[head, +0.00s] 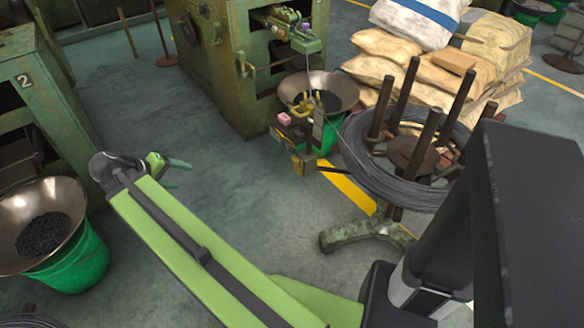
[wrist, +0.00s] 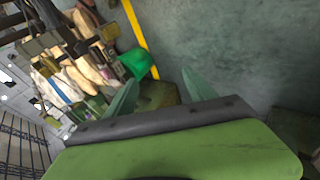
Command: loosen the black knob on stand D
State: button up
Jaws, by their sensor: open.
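My gripper (head: 177,172) is at the end of my green arm, at the left of the head view, over open floor. Its two teal fingers are spread apart and empty; they also show in the wrist view (wrist: 160,88). A small stand with yellow and pink parts (head: 300,138) is near the middle of the head view, well to the right of my gripper. I cannot read a letter D on it, and I cannot make out a black knob.
A wire coil (head: 385,185) sits on a reel with brown posts, right of the small stand. A green machine (head: 215,75) stands behind. A metal bowl (head: 75,205) on a green bucket (head: 80,262) is at the left. Sacks (head: 440,75) are piled at the back right. Floor between is clear.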

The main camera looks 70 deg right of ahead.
jog(key=s+d+f+m+g+h+b, duration=0.2)
jog(key=s+d+f+b, duration=0.2)
jog(key=d+b, duration=0.25)
jog(key=s+d+f+m+g+h+b, duration=0.2)
jog(key=s+d+f+b, duration=0.3)
jog(key=d, duration=0.3)
jog(key=m+g+h+b, duration=0.3)
jog(key=g+b, duration=0.1)
jog(key=b, duration=0.5)
send_near(295, 138)
jog(key=x, duration=0.9)
jog(key=shift+f, duration=0.15)
